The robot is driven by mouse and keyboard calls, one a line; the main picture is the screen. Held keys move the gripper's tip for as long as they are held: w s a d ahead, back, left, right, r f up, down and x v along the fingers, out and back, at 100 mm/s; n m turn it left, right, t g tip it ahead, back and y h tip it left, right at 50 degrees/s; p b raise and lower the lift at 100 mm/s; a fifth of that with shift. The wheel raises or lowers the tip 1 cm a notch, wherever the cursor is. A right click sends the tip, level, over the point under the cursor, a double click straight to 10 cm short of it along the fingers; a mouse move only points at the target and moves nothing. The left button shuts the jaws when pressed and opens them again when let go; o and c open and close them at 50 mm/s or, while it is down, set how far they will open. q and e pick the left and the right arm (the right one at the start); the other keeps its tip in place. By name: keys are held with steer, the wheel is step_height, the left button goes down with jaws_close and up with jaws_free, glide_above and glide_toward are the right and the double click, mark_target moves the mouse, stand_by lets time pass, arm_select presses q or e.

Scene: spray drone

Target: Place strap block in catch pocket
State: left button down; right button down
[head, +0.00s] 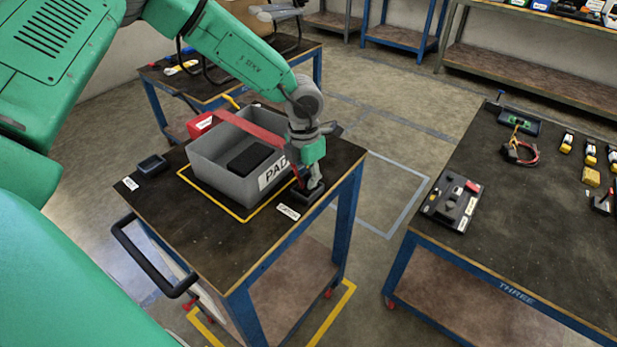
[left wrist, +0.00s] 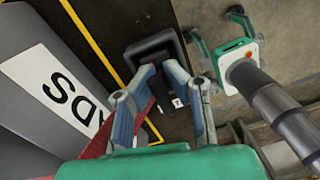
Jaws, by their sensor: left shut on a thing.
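My left gripper (head: 308,187) points down at the near right corner of the cart top. It is shut on the strap block (left wrist: 171,99), a dark piece mostly hidden between its fingers. The catch pocket (left wrist: 138,52) is a dark, square-rimmed holder under the fingertips; it also shows in the head view (head: 308,197). The block is over or in the pocket; I cannot tell whether it touches the floor of it. A red strap (head: 252,126) crosses the grey bin towards my gripper. My right gripper (left wrist: 212,22) shows in the left wrist view, with its fingers spread.
The grey bin (head: 215,168) labelled "PADS" stands close beside the left gripper, with a black pad (head: 250,158) inside. A small dark tray (head: 152,165) is at the cart's left edge. A second table (head: 500,225) with tools stands at right, across open floor.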

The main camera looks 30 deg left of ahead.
arm_select(q)
steer(key=c, duration=1.6)
jaws_free()
steer(key=r, duration=0.8)
steer(key=a+r, duration=0.1)
steer(key=r, duration=0.3)
steer(key=shift+s+b, duration=0.1)
steer(key=shift+b, duration=0.3)
steer(key=shift+d, duration=0.1)
